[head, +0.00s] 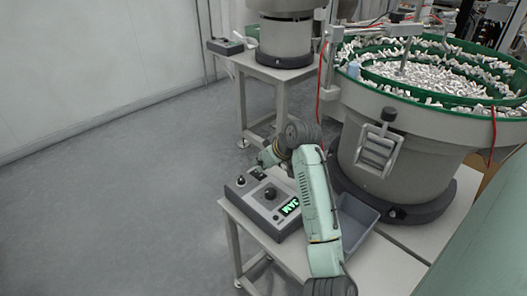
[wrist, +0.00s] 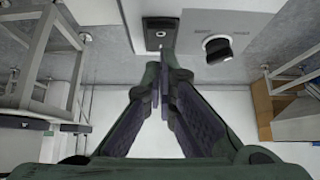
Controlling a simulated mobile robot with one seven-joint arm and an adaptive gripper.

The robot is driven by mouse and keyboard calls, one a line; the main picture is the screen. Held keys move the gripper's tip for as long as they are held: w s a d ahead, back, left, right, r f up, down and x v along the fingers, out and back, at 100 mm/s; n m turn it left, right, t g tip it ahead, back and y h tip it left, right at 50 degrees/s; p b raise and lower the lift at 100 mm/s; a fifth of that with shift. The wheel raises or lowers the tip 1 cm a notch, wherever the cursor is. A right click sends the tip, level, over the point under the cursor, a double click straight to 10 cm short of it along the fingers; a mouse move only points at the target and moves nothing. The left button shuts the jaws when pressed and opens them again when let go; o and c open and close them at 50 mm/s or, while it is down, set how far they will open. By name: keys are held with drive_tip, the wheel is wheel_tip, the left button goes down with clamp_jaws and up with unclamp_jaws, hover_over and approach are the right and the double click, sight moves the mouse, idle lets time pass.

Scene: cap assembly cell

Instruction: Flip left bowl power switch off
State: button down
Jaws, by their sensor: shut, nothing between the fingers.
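The nearer control box (head: 240,192) is grey with a black knob (head: 270,193), a green lit display reading "JAM" (head: 290,206) and a small black switch plate (head: 257,174) at its far end. My gripper (head: 265,160) is shut and empty, just above that end. In the wrist view the closed fingertips (wrist: 164,70) point at the black switch plate (wrist: 160,34), with the knob (wrist: 218,48) to the right. Whether they touch it, and the switch's position, I cannot tell.
The large bowl feeder (head: 400,160), full of white parts, stands right of the box. A blue-grey bin (head: 358,222) sits beside the box. Another bowl feeder (head: 285,38) with its own control box (head: 225,46) stands farther back. The floor at left is clear.

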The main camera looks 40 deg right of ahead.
drive_tip(key=shift+s+f, duration=0.1)
drive_tip(key=shift+f, duration=0.45)
drive_tip(key=shift+f+b, duration=0.35)
drive_tip(key=shift+s+a+f+t+b, duration=0.1)
drive_tip(key=shift+f+t+b, duration=0.15)
drive_tip(key=shift+t+b, duration=0.25)
drive_tip(key=shift+s+f+t+b, duration=0.15)
drive_tip(key=shift+t+b, duration=0.15)
drive_tip(key=shift+b, duration=0.2)
drive_tip(key=shift+r, duration=0.2)
